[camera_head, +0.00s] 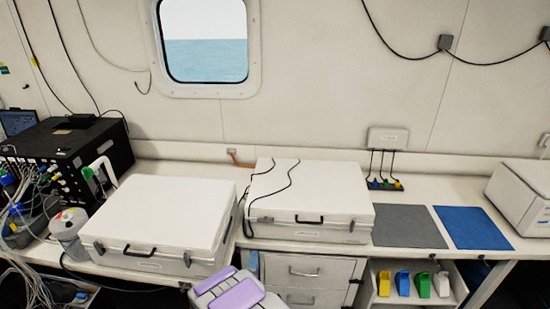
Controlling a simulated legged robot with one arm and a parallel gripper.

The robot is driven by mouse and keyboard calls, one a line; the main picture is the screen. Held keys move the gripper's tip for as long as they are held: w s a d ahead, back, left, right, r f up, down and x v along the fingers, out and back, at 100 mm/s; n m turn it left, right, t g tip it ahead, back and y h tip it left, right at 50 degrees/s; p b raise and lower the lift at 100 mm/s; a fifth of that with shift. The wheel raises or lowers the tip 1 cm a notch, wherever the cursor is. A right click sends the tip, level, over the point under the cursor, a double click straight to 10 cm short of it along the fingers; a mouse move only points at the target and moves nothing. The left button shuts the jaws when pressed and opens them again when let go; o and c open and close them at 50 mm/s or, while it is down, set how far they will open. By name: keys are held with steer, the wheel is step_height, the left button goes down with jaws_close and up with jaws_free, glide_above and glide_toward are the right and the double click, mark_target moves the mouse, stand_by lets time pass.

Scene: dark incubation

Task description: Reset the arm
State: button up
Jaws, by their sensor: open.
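My gripper (232,289), white with lavender panels, shows at the bottom centre in front of the worktop. Its jaws are open. The lower part of my arm is cut off by the bottom edge of the picture. I see no object held in it. The gripper appears apart from the cases and drawers behind it.
Two white cases (160,215) (325,190) stand on the long worktop. A black instrument (75,150) with cables and a grey bottle (70,235) are at the left. Grey and blue mats (408,226) (472,228) lie clear at the right. Drawers (305,270) are below.

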steer(key=s+d+r+m+g+y+b, duration=0.3)
steer(key=s+d+r+m+g+b, duration=0.2)
steer(key=s+d+r+m+g, duration=0.6)
steer(key=s+d+r+m+g+b, duration=0.1)
steer(key=s+d+m+g, duration=0.1)
steer(key=s, duration=0.9)
steer(key=s+d+r+m+g+h+b, duration=0.1)
steer(key=s+d+r+m+g, duration=0.1)
steer(key=s+d, duration=0.5)
steer(key=s+d+r+m+g+h+b, duration=0.1)
steer(key=s+d+g, duration=0.3)
steer(key=s, duration=1.1)
steer(key=shift+d+r+m+g+b, duration=0.35)
steer(key=shift+d+r+m, duration=0.15)
steer(key=shift+m, duration=0.4)
steer(key=shift+a, duration=0.1)
